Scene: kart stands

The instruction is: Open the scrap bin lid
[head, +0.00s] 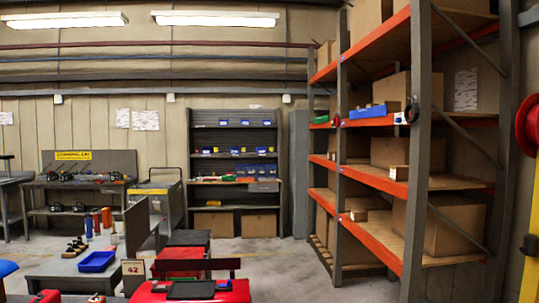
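Neither of my grippers shows in the head view. I cannot pick out a scrap bin for certain. A grey box-like unit (172,200) with yellow markings near its top stands by the back wall, between the workbench and the shelf rack. It could be a bin, but its lower part is partly hidden by a grey upright panel, and I cannot tell whether it has a lid.
A table (62,266) with a blue tray (97,262) stands at the lower left. A red item (238,291) fills the bottom centre. A tall orange-and-grey rack (415,180) with cardboard boxes stands at the right. Open floor (290,268) lies between.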

